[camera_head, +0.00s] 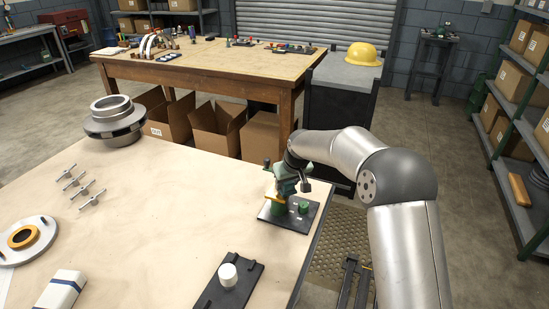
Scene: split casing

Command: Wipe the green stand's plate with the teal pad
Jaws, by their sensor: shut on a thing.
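My gripper (284,184) points down over a dark plate (301,223) at the right edge of the near table. A small green post or knob (303,207) stands on this plate, which I take for the green stand's plate. My gripper is shut on a teal thing, likely the teal pad, low over the plate's back left part. A small yellow-orange piece (275,199) shows just below it. The fingers and the pad's underside are too small and covered to make out. I cannot tell whether the pad touches the plate.
A second dark plate with a white cylinder (228,274) lies nearer on the table (160,225). A grey flanged part (115,125), several metal pins (79,187), a round flange with an orange ring (23,237) and a white-blue block (62,290) lie left. The table's middle is clear.

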